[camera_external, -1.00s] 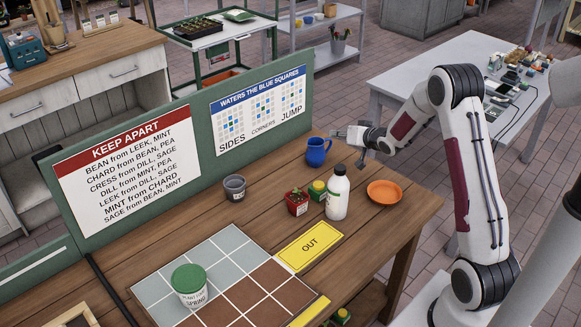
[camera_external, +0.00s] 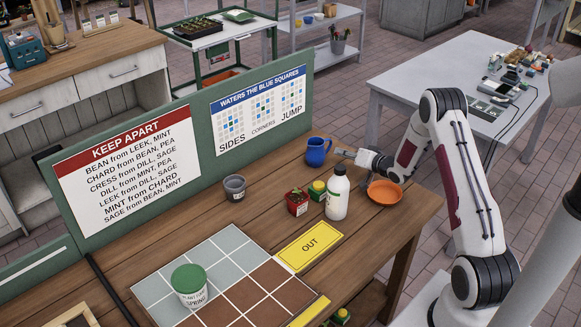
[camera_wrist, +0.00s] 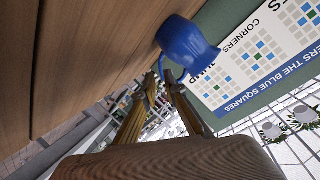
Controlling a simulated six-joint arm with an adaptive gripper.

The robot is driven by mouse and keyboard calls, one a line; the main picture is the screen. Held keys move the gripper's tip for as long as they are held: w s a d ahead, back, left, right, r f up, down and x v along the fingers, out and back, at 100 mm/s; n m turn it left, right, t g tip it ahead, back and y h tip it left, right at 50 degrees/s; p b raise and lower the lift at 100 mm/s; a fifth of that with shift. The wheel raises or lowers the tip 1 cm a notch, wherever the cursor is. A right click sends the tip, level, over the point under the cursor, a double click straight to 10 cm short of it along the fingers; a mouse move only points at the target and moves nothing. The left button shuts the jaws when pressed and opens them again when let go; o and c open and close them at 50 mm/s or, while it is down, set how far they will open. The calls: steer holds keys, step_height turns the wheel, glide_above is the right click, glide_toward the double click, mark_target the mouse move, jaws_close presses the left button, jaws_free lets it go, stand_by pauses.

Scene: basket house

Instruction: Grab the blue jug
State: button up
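The blue jug (camera_external: 316,153) stands upright near the back right of the wooden table, with its handle on the right side. In the wrist view the jug (camera_wrist: 187,42) is tilted by the camera angle, and its handle points toward my fingers. My gripper (camera_external: 338,152) is low, just right of the jug, on the handle side. In the wrist view my gripper (camera_wrist: 160,76) shows two fingers with a gap between them, the tips at the handle. I cannot tell whether they touch it.
An orange saucer (camera_external: 384,193) lies below my wrist. A grey cup (camera_external: 235,187) is to the left. A green board (camera_external: 200,148) runs behind.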

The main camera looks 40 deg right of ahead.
mark_target(330, 147)
steer(key=shift+w, duration=0.1)
steer(key=shift+x, duration=1.25)
steer(key=shift+w, duration=0.1)
steer(key=shift+x, duration=2.5)
steer(key=shift+r, duration=0.1)
steer(key=shift+r, duration=0.1)
jaws_close()
steer(key=shift+r, duration=0.1)
steer(key=shift+r, duration=4.75)
